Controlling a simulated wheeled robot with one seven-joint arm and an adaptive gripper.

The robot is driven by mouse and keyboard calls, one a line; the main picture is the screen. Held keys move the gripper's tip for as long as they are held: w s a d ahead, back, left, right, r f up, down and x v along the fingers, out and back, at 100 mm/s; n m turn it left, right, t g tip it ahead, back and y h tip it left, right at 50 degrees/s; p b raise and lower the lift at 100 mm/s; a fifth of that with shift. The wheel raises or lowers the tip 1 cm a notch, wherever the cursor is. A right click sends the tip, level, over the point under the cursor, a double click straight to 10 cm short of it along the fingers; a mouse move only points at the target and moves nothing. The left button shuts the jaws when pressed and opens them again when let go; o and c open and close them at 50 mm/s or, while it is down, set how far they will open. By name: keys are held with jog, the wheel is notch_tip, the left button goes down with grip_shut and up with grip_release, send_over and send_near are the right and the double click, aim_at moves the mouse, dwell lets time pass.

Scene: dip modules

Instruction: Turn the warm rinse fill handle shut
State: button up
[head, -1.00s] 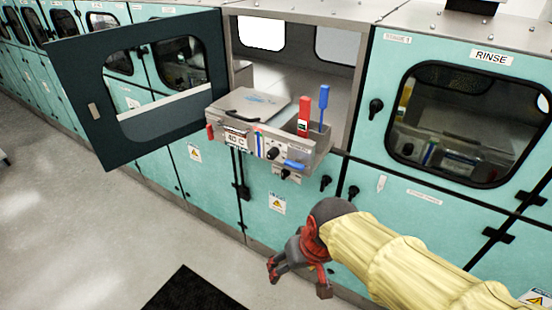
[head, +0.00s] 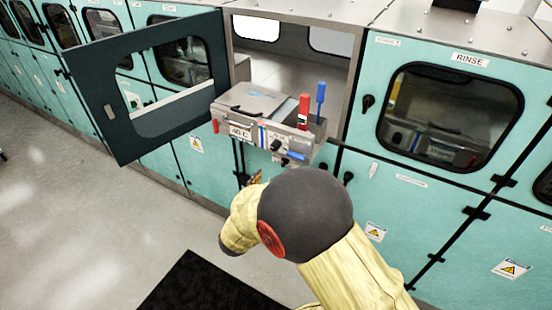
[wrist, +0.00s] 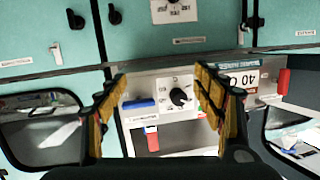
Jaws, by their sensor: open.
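The steel warm rinse module (head: 228,120), labelled 40 C, juts out of an open teal cabinet. A blue handle (head: 297,156) lies sideways at the right of its front panel, beside a round black knob (head: 275,144). A small red handle (head: 215,126) hangs at the left end. I cannot read which one is marked fill. The wrist view shows the panel upside down, with the blue handle (wrist: 139,104), knob (wrist: 180,97) and red handle (wrist: 283,82). My gripper (wrist: 160,105) is open and empty, with the panel in front of it; nothing is touched. My arm mostly hides it in the head view.
A red lever (head: 303,111) and a blue lever (head: 320,103) stand upright at the module's right. The dark cabinet door (head: 150,125) is swung open to the left. Black knobs (head: 348,178) sit on the cabinet front below. The floor (head: 90,220) at left is clear.

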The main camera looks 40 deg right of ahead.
aim_at(294, 157)
notch_tip(294, 157, up, 6)
jog(key=s+d+m+g+h, duration=0.1)
jog(key=s+d+h, duration=0.2)
jog(key=x, duration=0.7)
jog(key=shift+w+r+b, duration=0.1)
jog(key=shift+w+b, duration=0.05)
jog(key=shift+b, duration=0.15)
jog(key=shift+c, duration=1.1)
jog(key=c, duration=0.9)
